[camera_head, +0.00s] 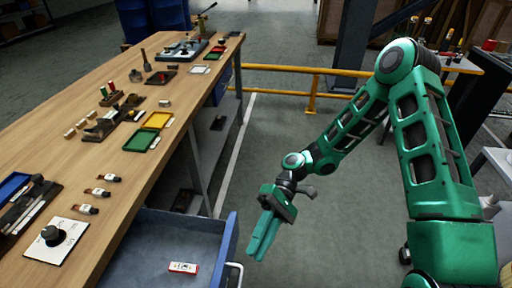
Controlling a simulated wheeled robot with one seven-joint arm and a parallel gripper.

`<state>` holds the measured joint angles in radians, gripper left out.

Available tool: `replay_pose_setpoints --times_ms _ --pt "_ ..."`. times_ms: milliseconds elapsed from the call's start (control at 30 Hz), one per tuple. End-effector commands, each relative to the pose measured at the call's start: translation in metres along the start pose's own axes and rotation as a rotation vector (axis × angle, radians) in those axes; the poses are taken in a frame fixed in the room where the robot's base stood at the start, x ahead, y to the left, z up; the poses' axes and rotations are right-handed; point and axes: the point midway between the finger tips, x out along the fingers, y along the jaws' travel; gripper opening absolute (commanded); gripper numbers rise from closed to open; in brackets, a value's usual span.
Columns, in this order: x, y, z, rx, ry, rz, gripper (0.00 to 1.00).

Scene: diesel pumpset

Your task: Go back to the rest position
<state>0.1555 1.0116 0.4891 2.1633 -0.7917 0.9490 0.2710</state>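My green arm stands on the right of the view, bent at the elbow, with its forearm reaching down and left. My gripper (263,236) hangs over the floor just right of the open blue drawer (228,238). Its green fingers point downward and lie close together, with no object visible at them. I cannot tell whether a narrow gap remains between the fingers. A small white and red packet (183,268) lies in the drawer.
A long wooden workbench (160,105) fills the left, with trays, tools and a black knob on a white plate (56,239). A yellow rail (312,92) crosses behind my arm. Grey floor (300,130) is open between bench and arm.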

Motion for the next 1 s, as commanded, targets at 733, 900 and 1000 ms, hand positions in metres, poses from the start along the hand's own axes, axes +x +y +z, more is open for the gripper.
replay_pose_setpoints --times_ms 733,900,1000 --pt "-0.111 0.059 0.083 0.300 0.353 0.422 0.17" --pt "-0.144 0.067 0.123 0.400 0.480 0.515 0.17" --pt "-0.160 0.070 0.150 0.457 0.558 0.560 0.17"
